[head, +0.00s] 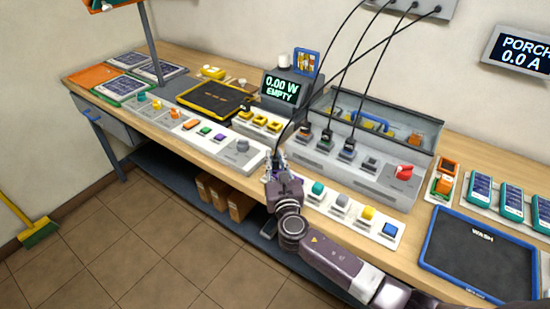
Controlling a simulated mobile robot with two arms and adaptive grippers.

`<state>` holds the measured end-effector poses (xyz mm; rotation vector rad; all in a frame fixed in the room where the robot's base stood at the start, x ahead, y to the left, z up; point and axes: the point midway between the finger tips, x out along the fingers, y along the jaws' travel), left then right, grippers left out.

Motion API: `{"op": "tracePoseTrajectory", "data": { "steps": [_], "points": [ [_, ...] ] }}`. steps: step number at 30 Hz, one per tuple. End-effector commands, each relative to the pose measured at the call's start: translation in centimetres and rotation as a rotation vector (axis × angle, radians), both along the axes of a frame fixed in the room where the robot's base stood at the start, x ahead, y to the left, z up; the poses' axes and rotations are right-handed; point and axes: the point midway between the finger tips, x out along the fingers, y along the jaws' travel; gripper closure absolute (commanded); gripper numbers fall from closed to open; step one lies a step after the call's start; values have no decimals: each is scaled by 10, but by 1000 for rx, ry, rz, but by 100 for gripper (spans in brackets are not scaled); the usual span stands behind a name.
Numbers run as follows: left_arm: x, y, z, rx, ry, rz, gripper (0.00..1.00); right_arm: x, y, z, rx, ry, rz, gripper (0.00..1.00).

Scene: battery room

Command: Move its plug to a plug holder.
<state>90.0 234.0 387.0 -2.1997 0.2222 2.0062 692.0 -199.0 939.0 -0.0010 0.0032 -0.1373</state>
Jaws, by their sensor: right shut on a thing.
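My right gripper (275,165) is at the front of the bench, between the grey socket strip and a white panel of buttons. It is shut on what seems to be a plug, mostly hidden by the fingers. A black cable (283,133) runs up from it towards the wall box. A row of yellow holders (260,119) on a pale block stands just behind and left of the gripper. The grey socket strip (325,158) to the right has other plugs (327,136) with black cables in it. My left gripper is not in view.
A display (280,89) reading "0.00 W EMPTY" stands behind the holders. A red knob (404,171) sits at the strip's right end. A blue-rimmed tray (430,262) marked "WASH" lies at the right. Several cables hang from the wall box (415,8) across the bench.

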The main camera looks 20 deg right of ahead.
Motion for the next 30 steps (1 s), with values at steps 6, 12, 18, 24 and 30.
{"op": "tracePoseTrajectory", "data": {
  "steps": [6, 12, 18, 24, 30],
  "points": [
    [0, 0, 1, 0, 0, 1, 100, 0, 0, 1, 0, 0, 0, 100],
    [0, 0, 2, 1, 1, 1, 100, 0, 0, 0, 1, 0, 0, 100],
    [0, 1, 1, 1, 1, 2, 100, 0, 0, 0, 0, 0, 0, 100],
    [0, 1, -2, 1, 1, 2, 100, 0, 0, -4, 0, 0, 0, 100],
    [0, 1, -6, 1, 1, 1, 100, 0, 0, -8, 0, 0, 0, 100]
  ]
}}
